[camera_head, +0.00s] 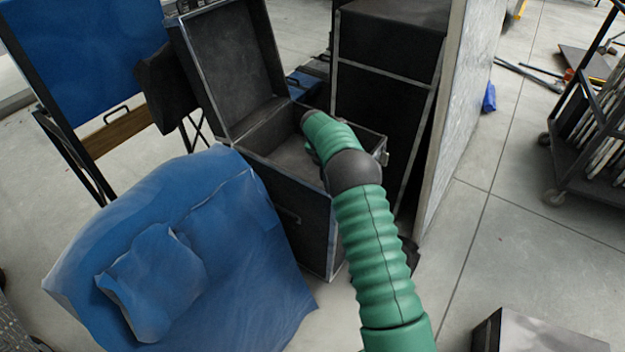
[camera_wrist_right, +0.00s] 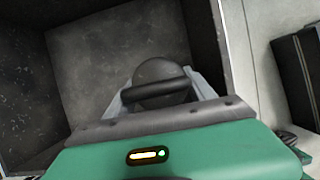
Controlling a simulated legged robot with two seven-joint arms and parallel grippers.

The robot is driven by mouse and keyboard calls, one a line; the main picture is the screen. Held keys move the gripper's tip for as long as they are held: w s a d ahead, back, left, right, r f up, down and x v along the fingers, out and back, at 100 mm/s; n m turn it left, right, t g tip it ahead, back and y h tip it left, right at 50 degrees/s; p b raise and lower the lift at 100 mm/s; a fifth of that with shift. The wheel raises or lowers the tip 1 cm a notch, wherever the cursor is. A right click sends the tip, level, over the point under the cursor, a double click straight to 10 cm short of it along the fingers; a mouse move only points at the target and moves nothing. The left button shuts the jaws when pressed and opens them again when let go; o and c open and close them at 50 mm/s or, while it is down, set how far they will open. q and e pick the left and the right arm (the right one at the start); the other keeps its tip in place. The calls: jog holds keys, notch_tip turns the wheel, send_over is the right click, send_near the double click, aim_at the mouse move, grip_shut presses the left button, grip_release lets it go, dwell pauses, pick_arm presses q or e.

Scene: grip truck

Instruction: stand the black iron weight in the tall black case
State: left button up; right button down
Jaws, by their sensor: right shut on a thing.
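The tall black case (camera_head: 290,209) stands open at the centre of the head view, its lid (camera_head: 232,62) tipped back to the left. My right arm reaches over the case's front right rim, and its gripper is hidden behind the arm in that view. In the right wrist view my right gripper (camera_wrist_right: 168,92) is shut on the handle of the black iron weight (camera_wrist_right: 160,71), whose rounded body shows beyond the handle. The grey inner walls and floor of the case (camera_wrist_right: 95,62) lie around and below it. I cannot tell whether the weight touches the floor. My left gripper is not in view.
A blue cloth-covered shape (camera_head: 225,215) stands close to the left of the case. A taller black case (camera_head: 385,95) and a pale panel (camera_head: 455,120) stand behind and to the right. The floor at the right is mostly open, with a wheeled cart (camera_head: 590,160) beyond.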

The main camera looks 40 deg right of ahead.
notch_tip(320, 180, down, 10)
jog(key=b, duration=0.3)
jog(key=shift+w+r, duration=0.1)
jog(key=shift+c, duration=1.6)
grip_release()
jog(key=p+v, duration=0.2)
jog(key=v, duration=0.4)
jog(key=shift+a+r, duration=0.2)
jog(key=shift+r, duration=0.1)
jog(key=shift+s+a+r, duration=0.2)
jog(key=shift+s+r, duration=0.1)
jog(key=shift+r, duration=0.1)
jog(key=shift+f, duration=0.1)
